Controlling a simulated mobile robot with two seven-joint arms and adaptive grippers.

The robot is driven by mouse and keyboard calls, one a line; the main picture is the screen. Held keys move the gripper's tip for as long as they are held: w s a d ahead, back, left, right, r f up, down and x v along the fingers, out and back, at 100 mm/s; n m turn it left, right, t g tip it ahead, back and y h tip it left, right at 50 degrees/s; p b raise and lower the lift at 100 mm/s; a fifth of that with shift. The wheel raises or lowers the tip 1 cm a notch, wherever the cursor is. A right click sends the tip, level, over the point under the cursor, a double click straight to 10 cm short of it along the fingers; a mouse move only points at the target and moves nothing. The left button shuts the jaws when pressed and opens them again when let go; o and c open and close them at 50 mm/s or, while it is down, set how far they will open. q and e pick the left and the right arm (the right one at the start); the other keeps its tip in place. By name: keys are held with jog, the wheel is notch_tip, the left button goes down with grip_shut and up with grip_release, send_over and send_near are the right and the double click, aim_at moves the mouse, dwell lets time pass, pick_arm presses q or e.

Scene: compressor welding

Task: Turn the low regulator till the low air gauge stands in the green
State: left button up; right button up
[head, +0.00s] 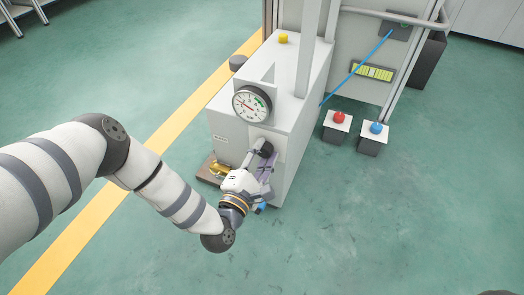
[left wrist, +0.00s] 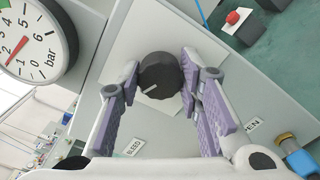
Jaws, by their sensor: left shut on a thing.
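The round white gauge (head: 252,103) stands on the front of the grey cabinet, marked in bar, with a green band at its upper right. Its red needle points to the left, outside the green; in the left wrist view the gauge (left wrist: 30,38) is cut off and the needle is near 2. The black regulator knob (left wrist: 160,75) with a white line sits below the gauge on a pale plate; it also shows in the head view (head: 265,148). My left gripper (left wrist: 160,88) is shut on the knob, with purple pads at both sides. My right gripper is out of view.
The grey cabinet (head: 295,130) has a yellow button (head: 283,38) on top. A brass fitting (head: 219,169) is low at its left. Red (head: 338,118) and blue (head: 376,128) buttons stand on boxes to the right. A blue rod (head: 355,68) leans behind. The floor in front is clear.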

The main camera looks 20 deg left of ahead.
pick_arm(q)
jog(key=m+p, duration=0.1)
jog(key=m, duration=0.4)
jog(key=shift+s+m+p, duration=0.1)
jog(key=shift+m+p, duration=0.2)
jog(key=m+p, duration=0.1)
jog(key=m, duration=0.4)
jog(key=shift+a, duration=0.1)
jog(key=m+p, duration=0.1)
jog(key=m, duration=0.5)
jog(key=shift+f+p, duration=0.1)
jog(key=shift+p, duration=0.25)
jog(key=m, duration=0.5)
jog(key=shift+a+p, duration=0.1)
jog(key=shift+p, duration=0.3)
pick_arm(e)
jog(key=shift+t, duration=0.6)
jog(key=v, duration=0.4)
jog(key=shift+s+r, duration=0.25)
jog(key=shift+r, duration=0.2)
pick_arm(q)
jog(key=shift+m, duration=0.3)
jog(key=o, duration=1.2)
jog(key=shift+c, duration=0.2)
jog(key=shift+s, duration=0.1)
